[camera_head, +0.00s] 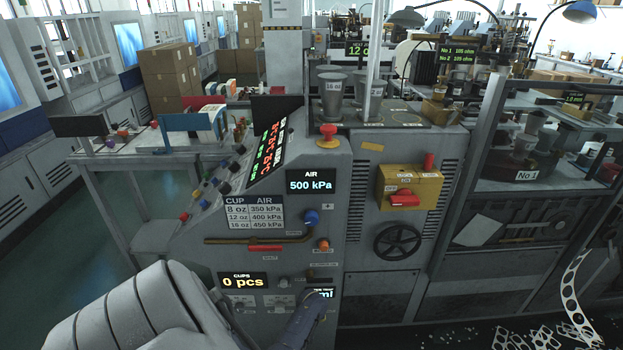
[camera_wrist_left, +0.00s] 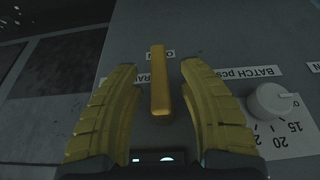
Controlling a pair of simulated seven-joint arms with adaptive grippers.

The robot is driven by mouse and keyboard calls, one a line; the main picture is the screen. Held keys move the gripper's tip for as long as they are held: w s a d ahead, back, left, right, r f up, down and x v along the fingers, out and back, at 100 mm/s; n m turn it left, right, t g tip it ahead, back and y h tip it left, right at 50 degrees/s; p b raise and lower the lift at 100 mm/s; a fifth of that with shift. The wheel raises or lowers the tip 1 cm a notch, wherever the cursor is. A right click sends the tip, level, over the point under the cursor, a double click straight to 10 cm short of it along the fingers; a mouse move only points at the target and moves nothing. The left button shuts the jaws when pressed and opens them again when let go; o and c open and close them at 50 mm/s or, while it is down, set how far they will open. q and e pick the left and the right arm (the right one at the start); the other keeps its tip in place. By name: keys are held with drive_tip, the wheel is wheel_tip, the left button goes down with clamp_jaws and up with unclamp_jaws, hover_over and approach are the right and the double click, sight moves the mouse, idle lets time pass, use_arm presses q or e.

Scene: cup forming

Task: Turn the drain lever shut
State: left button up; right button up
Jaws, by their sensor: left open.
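In the left wrist view the drain lever (camera_wrist_left: 160,85) is a yellow bar standing out from the grey panel. A partly covered label beside it shows "RA", and a small plate lies near its far end. My left gripper (camera_wrist_left: 158,66) is open, with one ridged yellow finger on each side of the lever. A gap shows between the lever and each finger. In the head view my left arm reaches the machine's lower front panel, and I cannot make out the lever there. My right gripper is not in view.
A white dial (camera_wrist_left: 268,100) marked "BATCH pcs" sits right of the lever. In the head view, a cup counter (camera_head: 243,281) reads "0 pcs", an air display (camera_head: 311,182) reads 500 kPa, and a black handwheel (camera_head: 397,241) and red-handled yellow box (camera_head: 409,187) are on the right.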

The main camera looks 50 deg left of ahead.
use_arm(q)
drive_tip(key=shift+c, duration=0.2)
clamp_jaws()
drive_tip(key=shift+w, duration=0.1)
